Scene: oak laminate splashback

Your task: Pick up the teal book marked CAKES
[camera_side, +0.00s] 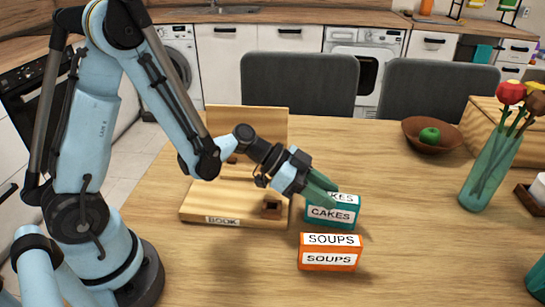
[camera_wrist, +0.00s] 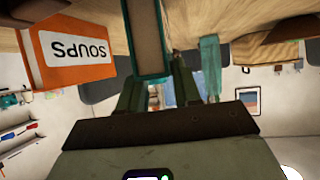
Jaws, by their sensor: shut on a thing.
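The teal book marked CAKES (camera_side: 331,216) is upright at the middle of the wooden table, right of the book stand. My gripper (camera_side: 322,190) reaches down to its top from the left and is shut on it. In the wrist view, the teal book (camera_wrist: 149,42) shows its edge between the two fingers of my gripper (camera_wrist: 160,85). Whether its base touches the table is unclear. The fingers cover part of its upper label.
An orange SOUPS book (camera_side: 330,259) stands just in front, also in the wrist view (camera_wrist: 72,50). A wooden stand labelled BOOK (camera_side: 205,208) is left. A teal flower vase (camera_side: 489,172) and brown bowl (camera_side: 412,139) are right. Table between is clear.

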